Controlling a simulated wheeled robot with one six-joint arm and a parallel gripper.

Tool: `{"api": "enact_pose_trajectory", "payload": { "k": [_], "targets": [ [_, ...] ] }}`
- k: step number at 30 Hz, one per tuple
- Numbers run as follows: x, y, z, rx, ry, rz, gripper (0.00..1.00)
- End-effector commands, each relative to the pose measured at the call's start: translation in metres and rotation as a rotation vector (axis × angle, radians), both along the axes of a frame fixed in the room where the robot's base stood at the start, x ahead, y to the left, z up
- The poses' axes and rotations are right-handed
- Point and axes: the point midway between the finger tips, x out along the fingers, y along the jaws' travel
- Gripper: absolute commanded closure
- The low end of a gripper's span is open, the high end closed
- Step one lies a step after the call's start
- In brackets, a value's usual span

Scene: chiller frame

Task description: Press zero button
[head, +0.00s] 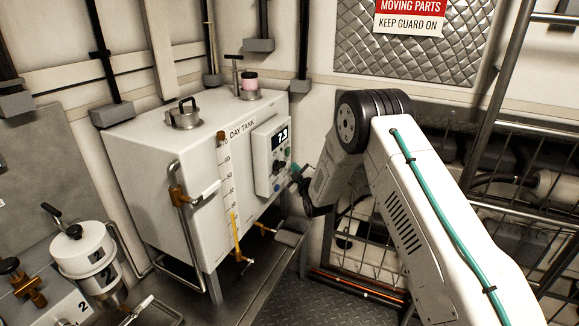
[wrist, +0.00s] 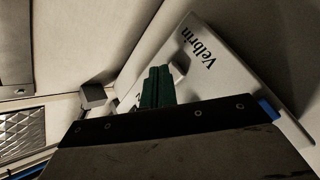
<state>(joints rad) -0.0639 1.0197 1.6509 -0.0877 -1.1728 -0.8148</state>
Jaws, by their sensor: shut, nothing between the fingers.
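The control panel (head: 264,160) is a pale box on the right side of the white day tank (head: 165,150). Its dark display (head: 281,137) shows lit digits, seemingly 1.8. Several small round buttons (head: 277,166) sit below the display; I cannot read which is the zero button. In the wrist view, the green fingers (wrist: 158,87) are shut and empty, in front of the panel face (wrist: 215,75) marked "Velbrin". The fingers and gripper body hide the buttons there.
A sight scale with a yellow column (head: 234,232) runs down the tank front beside a metal handle (head: 186,215). A white canister (head: 85,255) stands at lower left. A wire rack (head: 375,240) lies behind my arm. Open floor (head: 325,300) shows below the tank's right side.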

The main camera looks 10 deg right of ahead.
Motion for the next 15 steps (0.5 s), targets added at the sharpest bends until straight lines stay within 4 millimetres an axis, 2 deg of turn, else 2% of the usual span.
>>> {"api": "enact_pose_trajectory", "payload": {
  "k": [15],
  "targets": [
    [0.0026, 0.0035, 0.0000, 0.000, 0.000, 0.000, 1.00]
  ]
}}
